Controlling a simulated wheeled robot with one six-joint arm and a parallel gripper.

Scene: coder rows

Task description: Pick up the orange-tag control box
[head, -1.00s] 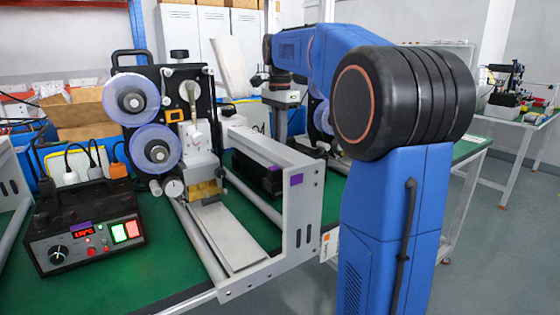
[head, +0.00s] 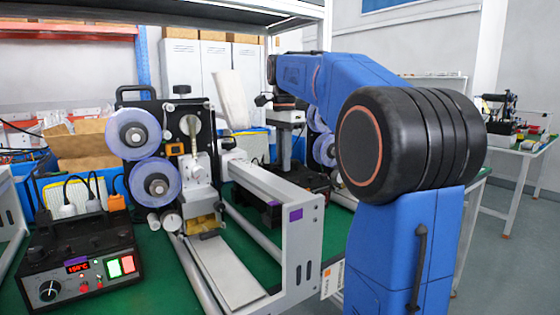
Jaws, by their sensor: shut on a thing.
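My blue arm reaches over to the back workstation. My gripper (head: 287,118) is small there, pointing down above a dark control box (head: 300,183). It is shut on that box, though the fingertips and the grip point are too small and partly covered to make out. The front machine's frame hides part of the box. A small purple patch shows near its front; I cannot make out an orange tag on it. Another black control box (head: 78,262), with a purple tag, a red display and lit green and red switches, stands at the front left on the green bench.
A machine with two blue-rimmed reels (head: 150,155) and a long grey frame (head: 305,240) stands between the two boxes. A shelf edge runs across the top. Blue bins and cardboard boxes are behind. Grey floor (head: 500,265) is open at the right.

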